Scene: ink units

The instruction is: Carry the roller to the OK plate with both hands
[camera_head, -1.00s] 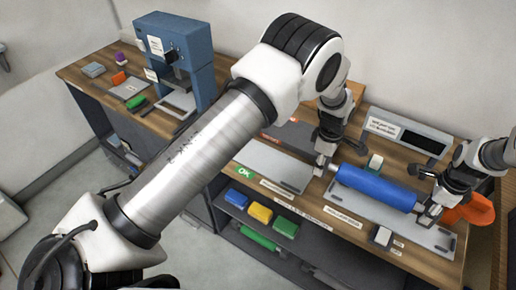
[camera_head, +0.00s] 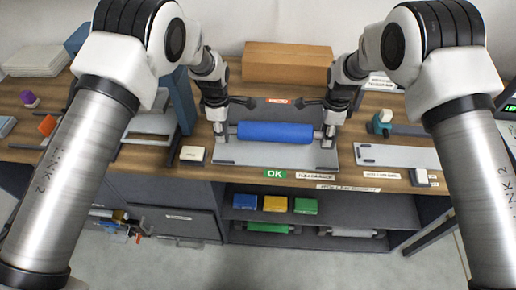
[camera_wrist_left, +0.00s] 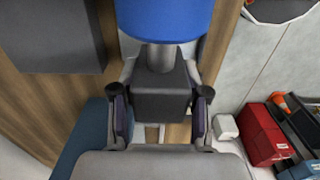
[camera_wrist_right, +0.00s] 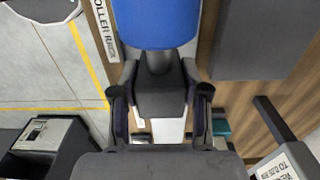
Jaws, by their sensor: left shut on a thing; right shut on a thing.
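The blue roller (camera_head: 275,132) lies level, left to right, over the grey plate (camera_head: 262,155) with the green OK label (camera_head: 275,174) at its front edge. I cannot tell whether the roller touches the plate or hangs just above it. My left gripper (camera_head: 219,128) is shut on the roller's left end and my right gripper (camera_head: 329,132) on its right end. The left wrist view shows a dark end block (camera_wrist_left: 162,92) between the fingers below the blue barrel (camera_wrist_left: 165,20). The right wrist view shows a matching block (camera_wrist_right: 160,92) there.
A brown box (camera_head: 287,63) stands behind the plate. An empty grey plate (camera_head: 400,156) lies to the right, with a small teal-and-white object (camera_head: 382,122) behind it. A small white block (camera_head: 193,155) is left of the OK plate. The shelf below holds a green roller (camera_head: 268,227).

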